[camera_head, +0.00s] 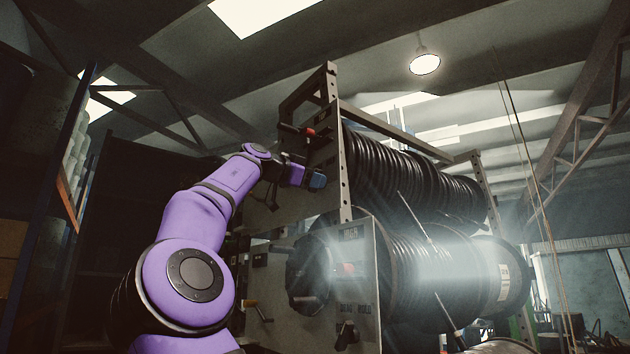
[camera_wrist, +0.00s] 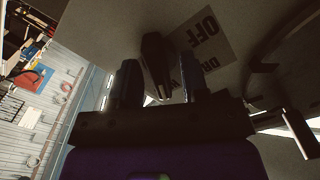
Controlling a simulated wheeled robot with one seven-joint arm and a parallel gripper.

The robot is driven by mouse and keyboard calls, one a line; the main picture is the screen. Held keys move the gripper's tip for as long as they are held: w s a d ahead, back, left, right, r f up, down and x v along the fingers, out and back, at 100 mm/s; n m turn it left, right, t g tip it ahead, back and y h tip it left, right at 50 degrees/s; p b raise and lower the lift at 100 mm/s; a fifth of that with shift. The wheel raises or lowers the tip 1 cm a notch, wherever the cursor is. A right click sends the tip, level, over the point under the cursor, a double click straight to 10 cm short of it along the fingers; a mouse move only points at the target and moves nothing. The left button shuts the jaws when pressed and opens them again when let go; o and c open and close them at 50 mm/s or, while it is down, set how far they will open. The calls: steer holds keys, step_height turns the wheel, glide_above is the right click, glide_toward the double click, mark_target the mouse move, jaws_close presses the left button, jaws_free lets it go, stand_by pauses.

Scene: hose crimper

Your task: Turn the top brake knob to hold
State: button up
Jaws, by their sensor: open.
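The top brake knob (camera_wrist: 156,58) is black and long, and stands out from a pale panel in the wrist view. My gripper (camera_wrist: 161,72) is open, with one dark finger on each side of the knob. I cannot tell whether either finger touches it. A printed label (camera_wrist: 208,38) on the panel beside the knob reads "OFF"; its other words are partly hidden. In the head view, my purple arm reaches up to the top reel's panel (camera_head: 322,160), and I cannot make out this knob there.
A red-ended handle (camera_head: 309,132) sticks out high on the top panel. The top hose reel (camera_head: 415,175) lies behind it. Below is another panel (camera_head: 358,285) with a black knob (camera_head: 346,335) and a dark hose reel. A curved dark part (camera_wrist: 272,55) stands right of my gripper.

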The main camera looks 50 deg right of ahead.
steer(key=v, duration=1)
steer(key=shift+a, duration=0.2)
